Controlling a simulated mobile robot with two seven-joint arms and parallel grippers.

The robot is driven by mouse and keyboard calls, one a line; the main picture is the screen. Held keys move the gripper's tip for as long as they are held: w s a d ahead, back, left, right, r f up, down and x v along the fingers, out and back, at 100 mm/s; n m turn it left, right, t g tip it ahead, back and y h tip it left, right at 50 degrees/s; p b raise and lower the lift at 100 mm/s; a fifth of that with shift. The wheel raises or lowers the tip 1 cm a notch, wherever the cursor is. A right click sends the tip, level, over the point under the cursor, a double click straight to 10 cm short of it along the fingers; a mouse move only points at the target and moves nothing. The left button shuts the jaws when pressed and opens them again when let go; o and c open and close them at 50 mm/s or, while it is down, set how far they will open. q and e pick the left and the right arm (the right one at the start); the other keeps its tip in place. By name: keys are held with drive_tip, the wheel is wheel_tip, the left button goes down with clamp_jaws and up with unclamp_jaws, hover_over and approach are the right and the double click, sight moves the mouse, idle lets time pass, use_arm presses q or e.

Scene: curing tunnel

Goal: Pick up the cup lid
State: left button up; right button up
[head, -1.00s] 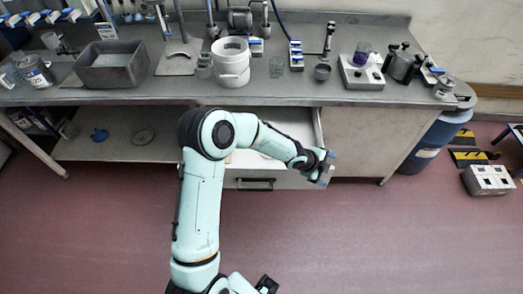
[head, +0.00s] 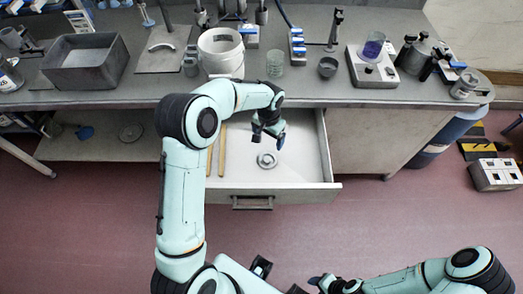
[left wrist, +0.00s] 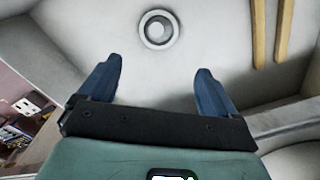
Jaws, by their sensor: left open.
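A round grey lid with a raised middle (head: 267,165) lies flat in the open white drawer (head: 300,165). In the left wrist view the lid (left wrist: 158,44) is near the top, beyond and between my fingertips. My left gripper (head: 268,137) is over the drawer, just behind the lid in the head view. In the left wrist view its two blue fingers (left wrist: 158,75) are wide apart with nothing between them. My right gripper (head: 325,284) is at the bottom edge of the head view, far from the drawer; its jaws are too small to read.
Two wooden sticks (head: 222,150) lie on the drawer's left side; they also show in the left wrist view (left wrist: 259,35). A white bucket (head: 221,52) and a grey tub (head: 85,62) stand on the counter above. Another round disc (head: 130,133) lies on the lower shelf.

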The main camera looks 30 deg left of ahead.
use_arm(q)
hover_over(268, 157)
wheel_tip(268, 157, down, 7)
drive_tip(key=shift+s+a+f, duration=0.1)
drive_tip(key=shift+a+f, duration=0.05)
drive_tip(key=shift+f, duration=2.95)
drive_tip(key=c, duration=0.8)
